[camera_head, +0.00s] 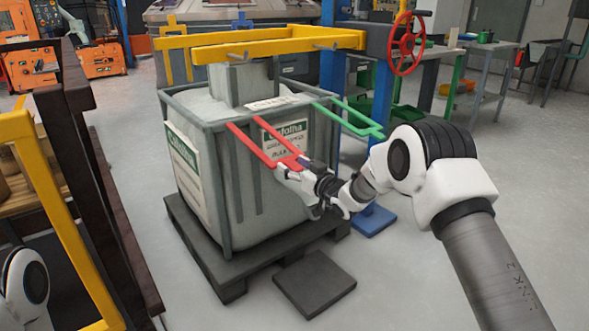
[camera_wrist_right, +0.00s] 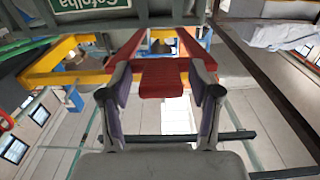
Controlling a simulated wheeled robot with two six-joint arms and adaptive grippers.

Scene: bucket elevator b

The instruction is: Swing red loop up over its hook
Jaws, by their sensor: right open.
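The red loop (camera_head: 250,143) sticks out from the top front edge of the big white bag (camera_head: 222,150), below the yellow lifting frame (camera_head: 270,42). Its ribbed red end (camera_wrist_right: 163,82) lies between the fingers of my right gripper (camera_head: 287,168). In the right wrist view the gripper (camera_wrist_right: 160,98) is open, with one finger on each side of that end. Whether they touch it I cannot tell. My left gripper is out of view.
A green loop (camera_head: 350,118) sticks out at the bag's right. The bag stands in a grey post frame on a dark pallet (camera_head: 232,285). A red handwheel (camera_head: 407,43) is on the blue column. A dark railing (camera_head: 85,165) runs along the left.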

